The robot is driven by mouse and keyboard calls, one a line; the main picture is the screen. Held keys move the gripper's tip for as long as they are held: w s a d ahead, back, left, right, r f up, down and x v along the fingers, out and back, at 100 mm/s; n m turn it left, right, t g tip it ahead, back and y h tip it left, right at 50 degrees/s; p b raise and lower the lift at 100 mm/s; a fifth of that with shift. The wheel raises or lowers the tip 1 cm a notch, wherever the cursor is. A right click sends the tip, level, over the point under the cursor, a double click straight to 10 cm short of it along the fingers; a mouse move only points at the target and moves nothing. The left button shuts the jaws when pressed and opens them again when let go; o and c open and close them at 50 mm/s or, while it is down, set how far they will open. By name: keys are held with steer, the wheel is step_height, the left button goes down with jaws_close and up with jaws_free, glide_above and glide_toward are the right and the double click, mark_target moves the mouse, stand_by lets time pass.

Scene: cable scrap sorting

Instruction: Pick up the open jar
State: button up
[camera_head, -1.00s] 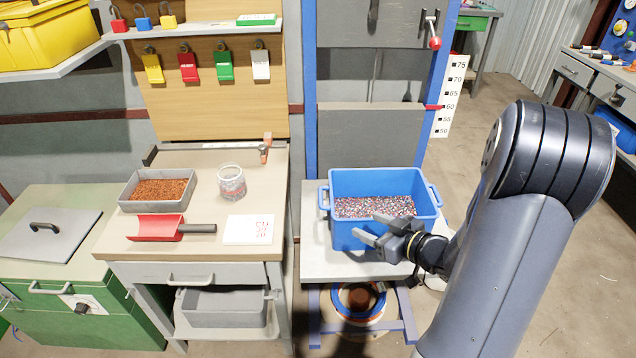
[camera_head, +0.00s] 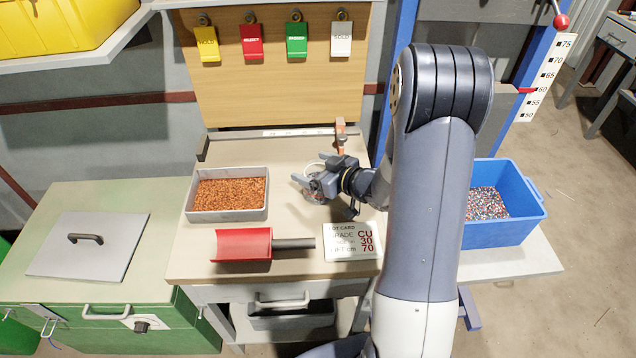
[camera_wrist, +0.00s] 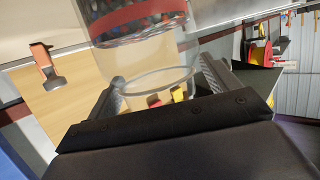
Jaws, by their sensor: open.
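The open jar is clear glass with small mixed bits and a red band inside. In the head view the jar (camera_head: 312,168) stands on the bench and is mostly hidden by my gripper (camera_head: 307,178). In the wrist view the jar (camera_wrist: 150,62) appears upside down, its open rim toward the gripper body. My gripper (camera_wrist: 162,88) is open, with one finger on each side of the jar in that view. I cannot tell whether either finger touches the glass.
On the bench, a grey tray of copper granules (camera_head: 229,214), a red scoop (camera_head: 242,245) and a white card (camera_head: 352,241) lie near the jar. A hammer (camera_head: 341,135) is behind it. A blue bin (camera_head: 490,235) stands right. Coloured tags hang on the board.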

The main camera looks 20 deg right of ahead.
steer(key=shift+w+a+f, duration=0.15)
steer(key=shift+w+a, duration=0.05)
steer(key=shift+w, duration=0.1)
steer(key=shift+c, duration=0.3)
steer(key=c, duration=1.1)
